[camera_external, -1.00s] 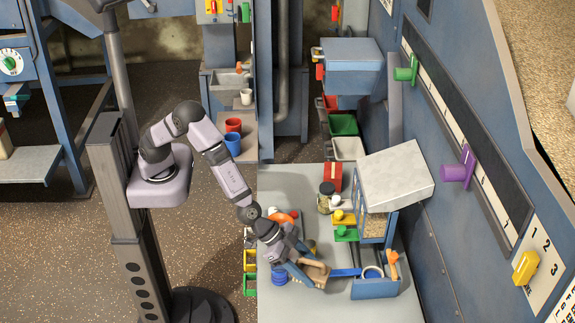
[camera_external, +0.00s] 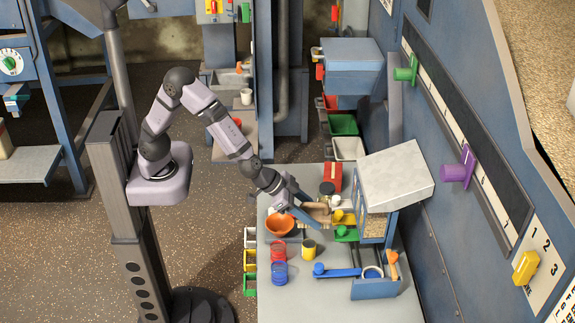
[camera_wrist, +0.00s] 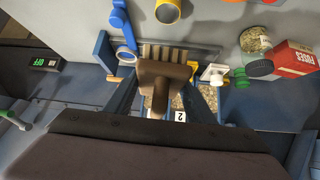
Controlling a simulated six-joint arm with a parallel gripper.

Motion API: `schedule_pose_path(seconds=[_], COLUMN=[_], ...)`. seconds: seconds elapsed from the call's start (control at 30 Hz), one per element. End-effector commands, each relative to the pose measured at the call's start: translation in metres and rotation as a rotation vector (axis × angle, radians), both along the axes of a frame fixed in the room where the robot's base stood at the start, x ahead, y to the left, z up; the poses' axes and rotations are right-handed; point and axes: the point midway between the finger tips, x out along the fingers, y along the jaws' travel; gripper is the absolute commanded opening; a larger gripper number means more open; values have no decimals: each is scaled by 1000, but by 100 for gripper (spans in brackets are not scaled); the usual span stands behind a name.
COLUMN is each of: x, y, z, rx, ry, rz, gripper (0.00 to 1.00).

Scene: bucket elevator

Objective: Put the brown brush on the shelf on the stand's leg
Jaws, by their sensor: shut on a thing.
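The brown brush (camera_external: 317,211) is held off the table between the fingers of my gripper (camera_external: 308,208), left of the yellow scoop. In the wrist view the brush (camera_wrist: 163,72) has its wide slotted head pointing up the picture and its handle running down between the fingers. My gripper is shut on it. A small shelf (camera_external: 250,128) juts from a blue upright at the upper middle; my arm partly covers it. I cannot tell which one is the stand's leg shelf.
The grey table (camera_external: 345,300) holds an orange bowl (camera_external: 280,224), red and blue coils, a yellow can (camera_external: 309,250) and a blue scoop (camera_external: 337,271). A white cup (camera_external: 246,97) stands on the small shelf's side.

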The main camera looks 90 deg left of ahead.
Motion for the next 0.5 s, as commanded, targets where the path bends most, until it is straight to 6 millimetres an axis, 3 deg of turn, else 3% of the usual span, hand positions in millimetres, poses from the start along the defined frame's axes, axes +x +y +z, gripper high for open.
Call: schedule_pose_path(seconds=[0.03, 0.2, 0.5], x=[-2, -19, -53], y=[26, 99, 176], z=[10, 28, 41], rx=[-2, -3, -1], ry=[-4, -4, 1], rz=[48, 182, 335], gripper=[20, 20, 20])
